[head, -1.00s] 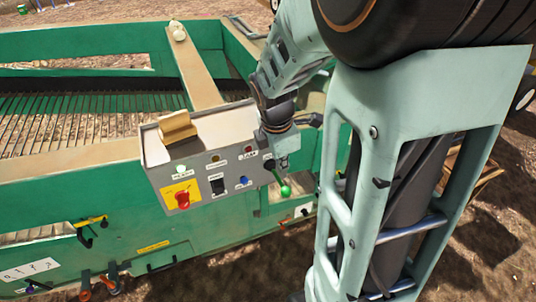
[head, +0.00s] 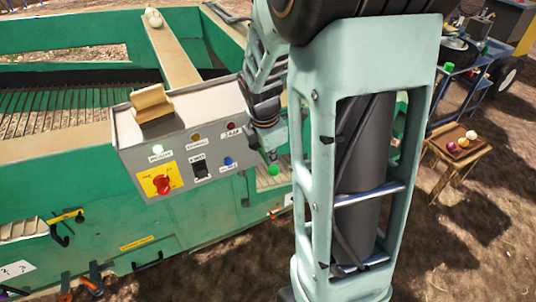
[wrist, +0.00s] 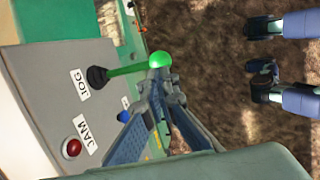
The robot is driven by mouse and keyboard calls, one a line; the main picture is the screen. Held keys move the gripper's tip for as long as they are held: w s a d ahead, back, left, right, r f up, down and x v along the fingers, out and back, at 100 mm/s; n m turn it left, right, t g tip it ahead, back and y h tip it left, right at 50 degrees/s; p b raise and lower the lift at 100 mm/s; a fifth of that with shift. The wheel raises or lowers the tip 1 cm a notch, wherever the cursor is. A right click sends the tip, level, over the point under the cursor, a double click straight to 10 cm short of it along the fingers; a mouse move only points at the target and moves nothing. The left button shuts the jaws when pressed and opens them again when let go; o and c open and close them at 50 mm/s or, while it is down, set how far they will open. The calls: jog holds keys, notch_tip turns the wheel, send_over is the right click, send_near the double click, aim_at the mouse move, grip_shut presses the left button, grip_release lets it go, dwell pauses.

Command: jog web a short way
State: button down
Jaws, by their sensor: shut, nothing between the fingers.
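The jog lever, a green rod with a green ball knob (wrist: 160,60), sticks out from a black boot beside the JOG label in the wrist view. Its knob also shows in the head view (head: 273,170), by the right end of the grey control box (head: 200,108). My gripper (wrist: 162,88) is shut and empty, its fingertips right by the knob; I cannot tell whether they touch it. In the head view my arm hides the boot and most of the rod. The slatted web (head: 60,108) lies in the green machine at the left.
A stool with an onion tray (head: 441,141) and a blue cart (head: 462,98) stand at right.

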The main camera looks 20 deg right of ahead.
aim_at(273, 167)
jog(key=shift+b+x, duration=0.95)
jog(key=shift+x, duration=0.75)
